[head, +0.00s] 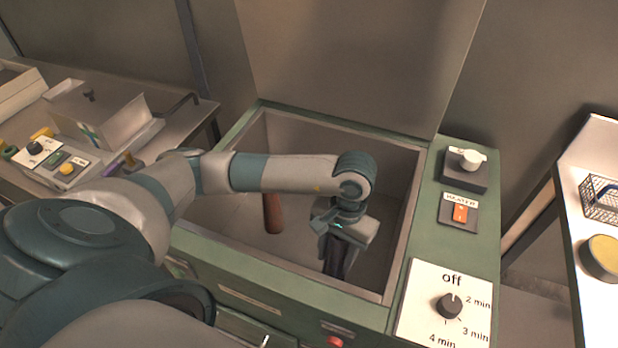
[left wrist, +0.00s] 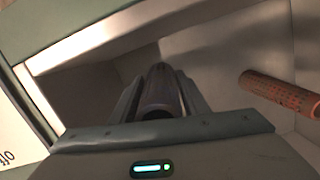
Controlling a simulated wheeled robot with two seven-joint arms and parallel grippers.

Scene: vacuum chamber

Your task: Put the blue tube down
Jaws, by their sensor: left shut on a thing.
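My left gripper (head: 338,262) reaches down into the open chamber (head: 397,240) of the green machine, its fingers pointing down. It is shut on a dark tube, whose round end shows between the fingers in the left wrist view (left wrist: 160,108). I take this as the blue tube, though it looks nearly black in the shade. The fingers hide most of it. I cannot tell whether its lower end touches the chamber floor. My right gripper is in neither view.
A reddish-brown perforated cylinder (head: 272,212) stands in the chamber, left of my gripper, apart from it. A dial panel (head: 445,305) and an orange switch (head: 460,213) are right of the opening. A wire basket (head: 600,203) is on the right table.

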